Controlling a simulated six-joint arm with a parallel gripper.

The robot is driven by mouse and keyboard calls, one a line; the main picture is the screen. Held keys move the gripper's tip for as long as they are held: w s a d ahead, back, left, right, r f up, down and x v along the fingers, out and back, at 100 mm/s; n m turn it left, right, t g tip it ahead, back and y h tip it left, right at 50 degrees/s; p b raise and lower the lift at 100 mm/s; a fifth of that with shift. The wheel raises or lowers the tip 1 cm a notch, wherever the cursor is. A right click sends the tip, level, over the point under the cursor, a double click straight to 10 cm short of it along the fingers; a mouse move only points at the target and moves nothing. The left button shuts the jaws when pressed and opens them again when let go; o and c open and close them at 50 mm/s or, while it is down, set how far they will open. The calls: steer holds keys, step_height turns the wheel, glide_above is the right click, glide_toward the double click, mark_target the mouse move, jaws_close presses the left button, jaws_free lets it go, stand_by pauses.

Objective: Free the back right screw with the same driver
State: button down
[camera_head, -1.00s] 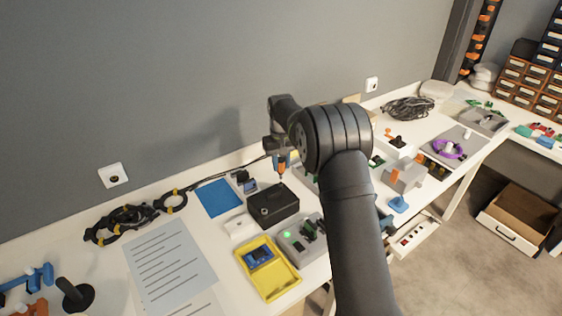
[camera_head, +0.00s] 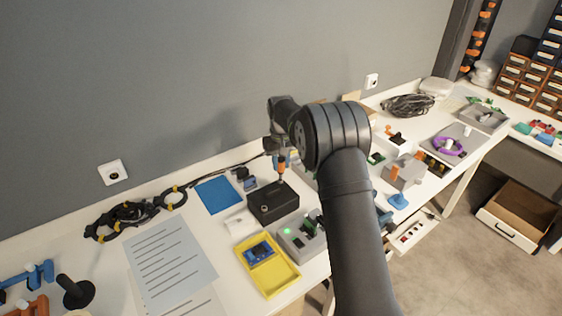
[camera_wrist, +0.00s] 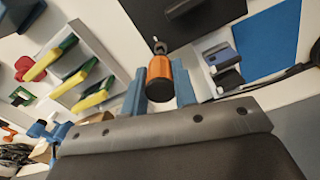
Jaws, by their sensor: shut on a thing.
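The black box (camera_head: 272,207) sits on the white bench beside the yellow tray. A small round pale spot shows on its top; I cannot tell if it is a screw. My gripper (camera_wrist: 158,90) is shut on the orange and black driver (camera_wrist: 160,80), between two blue fingers. In the head view the driver (camera_head: 281,166) stands upright with its tip at the box's back right corner. In the wrist view its metal tip lies by a corner of the black box (camera_wrist: 190,15). Whether it touches the screw is unclear; the back right screw is not distinguishable.
The yellow tray (camera_head: 287,279) holds a blue device. A blue mat (camera_head: 218,195), a small blue-grey device (camera_head: 250,184) and a white block (camera_head: 240,223) lie close around the box. My arm hides the bench's middle.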

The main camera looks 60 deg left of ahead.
steer(key=shift+f, duration=0.6)
steer(key=n, duration=0.3)
steer(key=shift+n, duration=0.4)
steer(key=n, duration=0.9)
steer(key=shift+a+n, duration=0.1)
steer(key=shift+n, duration=0.3)
steer(key=n, duration=0.5)
steer(key=shift+w, duration=0.1)
steer(key=shift+m, duration=0.8)
steer(key=shift+r, duration=0.1)
steer(key=shift+r, duration=2.2)
